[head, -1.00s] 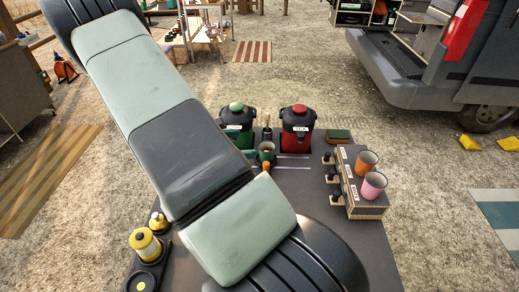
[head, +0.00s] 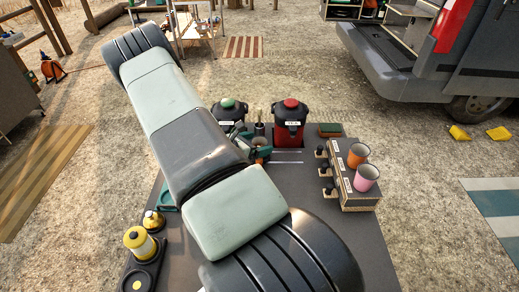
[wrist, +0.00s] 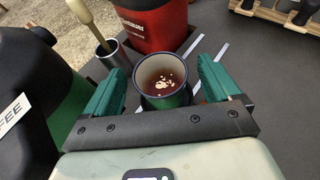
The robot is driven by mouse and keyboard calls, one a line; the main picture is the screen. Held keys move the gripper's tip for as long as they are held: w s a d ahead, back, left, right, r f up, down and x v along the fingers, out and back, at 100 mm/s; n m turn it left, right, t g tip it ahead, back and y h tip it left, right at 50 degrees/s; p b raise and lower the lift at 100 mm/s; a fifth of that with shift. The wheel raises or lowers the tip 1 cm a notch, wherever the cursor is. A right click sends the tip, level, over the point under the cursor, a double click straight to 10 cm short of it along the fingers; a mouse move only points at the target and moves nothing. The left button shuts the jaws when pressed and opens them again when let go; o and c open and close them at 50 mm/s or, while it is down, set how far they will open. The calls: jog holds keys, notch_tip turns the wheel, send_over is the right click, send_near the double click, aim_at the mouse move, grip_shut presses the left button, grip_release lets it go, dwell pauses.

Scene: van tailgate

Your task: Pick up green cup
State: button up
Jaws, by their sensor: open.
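My gripper (wrist: 162,70) is open, with one green finger on each side of the cup. A narrow gap shows beside the cup at each finger; the fingers do not look closed on it. In the head view the cup (head: 261,142) is partly hidden by my gripper (head: 257,146) and arm, in front of the two dispensers.
A red dispenser (head: 291,120) and a green dispenser (head: 228,114) stand just behind. A metal holder (wrist: 107,53) with a wooden-handled tool is close by. Orange (head: 358,154) and pink (head: 367,177) cups stand on a rack at right. A yellow lantern (head: 140,242) is at left.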

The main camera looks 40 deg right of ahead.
jog(key=shift+x, duration=0.8)
jog(key=shift+c, duration=0.4)
jog(key=c, duration=1)
jog(key=shift+c, duration=0.4)
jog(key=shift+r, duration=0.2)
